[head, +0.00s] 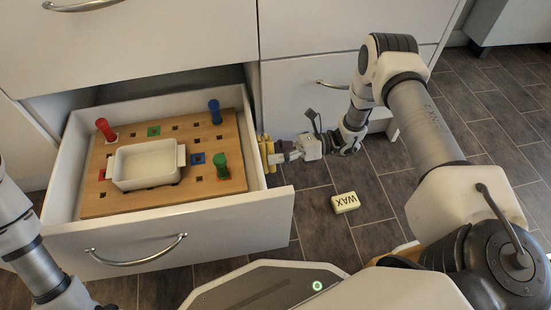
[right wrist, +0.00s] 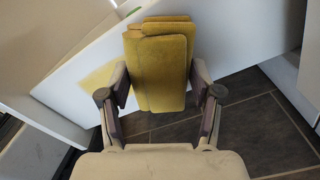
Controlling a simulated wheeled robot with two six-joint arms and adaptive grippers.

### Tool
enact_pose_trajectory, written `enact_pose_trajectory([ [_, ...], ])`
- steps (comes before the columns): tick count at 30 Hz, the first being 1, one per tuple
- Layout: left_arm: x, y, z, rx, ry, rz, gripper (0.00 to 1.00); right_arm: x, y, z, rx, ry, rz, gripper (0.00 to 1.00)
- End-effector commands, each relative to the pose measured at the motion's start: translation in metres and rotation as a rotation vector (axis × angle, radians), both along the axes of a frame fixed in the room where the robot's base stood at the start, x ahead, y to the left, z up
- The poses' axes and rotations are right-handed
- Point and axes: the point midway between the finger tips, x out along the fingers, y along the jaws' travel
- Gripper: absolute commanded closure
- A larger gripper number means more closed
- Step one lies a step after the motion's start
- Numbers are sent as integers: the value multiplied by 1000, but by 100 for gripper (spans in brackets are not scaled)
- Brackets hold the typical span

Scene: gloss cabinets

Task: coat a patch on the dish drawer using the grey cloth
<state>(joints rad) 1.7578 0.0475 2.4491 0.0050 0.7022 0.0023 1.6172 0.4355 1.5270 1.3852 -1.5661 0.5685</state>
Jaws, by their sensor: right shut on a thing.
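The dish drawer (head: 190,238) is pulled open in the head view, with a white dish (head: 148,163) on a wooden board inside. My right gripper (head: 272,152) is at the outer face of the drawer's right side wall. It is shut on a folded yellow cloth (right wrist: 160,68), not grey, which also shows in the head view (head: 266,150). The cloth lies over the white drawer side (right wrist: 70,90) in the right wrist view; I cannot tell whether it touches. A pale yellow patch (right wrist: 101,76) shows on that wall beside the cloth. My left gripper is out of view.
A cream block marked WAX (head: 345,202) lies on the dark tiled floor right of the drawer. The wooden board (head: 234,150) holds red, blue and green pegs. A closed drawer front (head: 300,95) is behind my right gripper. Floor around the block is clear.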

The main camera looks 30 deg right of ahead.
Motion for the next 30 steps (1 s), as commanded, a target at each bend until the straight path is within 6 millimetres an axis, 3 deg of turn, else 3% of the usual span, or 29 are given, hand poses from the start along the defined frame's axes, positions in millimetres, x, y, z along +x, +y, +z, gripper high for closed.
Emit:
enact_pose_trajectory([
  [3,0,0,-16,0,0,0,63,13,-4,-5,-1,-3,0,64],
  [12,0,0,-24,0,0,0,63,22,-5,-1,0,0,0,64],
  [24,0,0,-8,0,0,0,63,-13,6,1,1,3,1,64],
  [30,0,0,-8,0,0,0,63,-17,7,0,1,1,1,64],
])
